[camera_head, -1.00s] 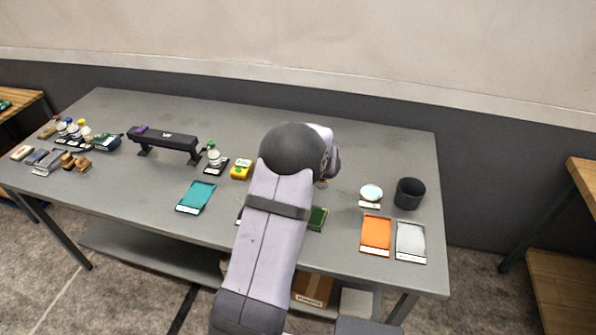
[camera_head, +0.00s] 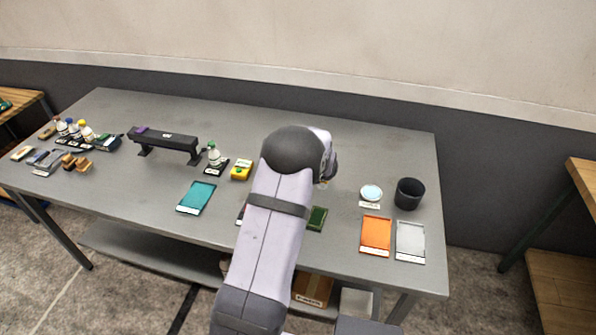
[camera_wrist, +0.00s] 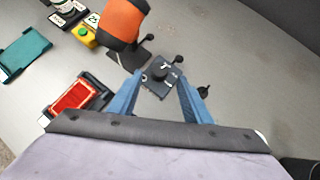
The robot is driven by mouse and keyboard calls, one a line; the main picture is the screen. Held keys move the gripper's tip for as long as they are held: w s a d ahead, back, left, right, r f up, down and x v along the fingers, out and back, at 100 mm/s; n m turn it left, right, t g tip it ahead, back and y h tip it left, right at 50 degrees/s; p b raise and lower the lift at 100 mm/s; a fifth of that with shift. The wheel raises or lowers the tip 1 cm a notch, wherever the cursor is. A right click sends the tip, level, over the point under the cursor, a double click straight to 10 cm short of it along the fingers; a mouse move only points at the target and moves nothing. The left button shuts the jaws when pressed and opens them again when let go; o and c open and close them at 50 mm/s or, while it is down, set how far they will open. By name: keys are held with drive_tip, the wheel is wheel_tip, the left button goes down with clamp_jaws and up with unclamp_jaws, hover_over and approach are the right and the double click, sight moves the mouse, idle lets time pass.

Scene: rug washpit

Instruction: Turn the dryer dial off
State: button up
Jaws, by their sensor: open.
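In the wrist view, a small dark box with a round black knob, apparently the dryer dial (camera_wrist: 159,72), sits on the grey table with white markings beside the knob. My gripper (camera_wrist: 160,79) has its two blue fingers apart, one on each side of the box, with nothing held. I cannot tell whether the fingers touch the knob. An orange and black tool, perhaps the dryer (camera_wrist: 122,20), stands just beyond the dial to the upper left. In the head view my arm hides the dial, the orange tool and my fingers.
A red pad in a dark tray (camera_wrist: 58,112) lies left of my gripper. A yellow box with a green button (camera_wrist: 86,36) and a teal tray (camera_head: 196,197) are further left. A black cup (camera_head: 410,194) and an orange tray (camera_head: 376,234) stand at the right.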

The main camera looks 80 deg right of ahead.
drive_tip(key=shift+p+x, duration=0.85)
drive_tip(key=shift+x, duration=2)
drive_tip(key=c, duration=1)
drive_tip(key=shift+r, duration=0.1)
drive_tip(key=shift+c, duration=0.2)
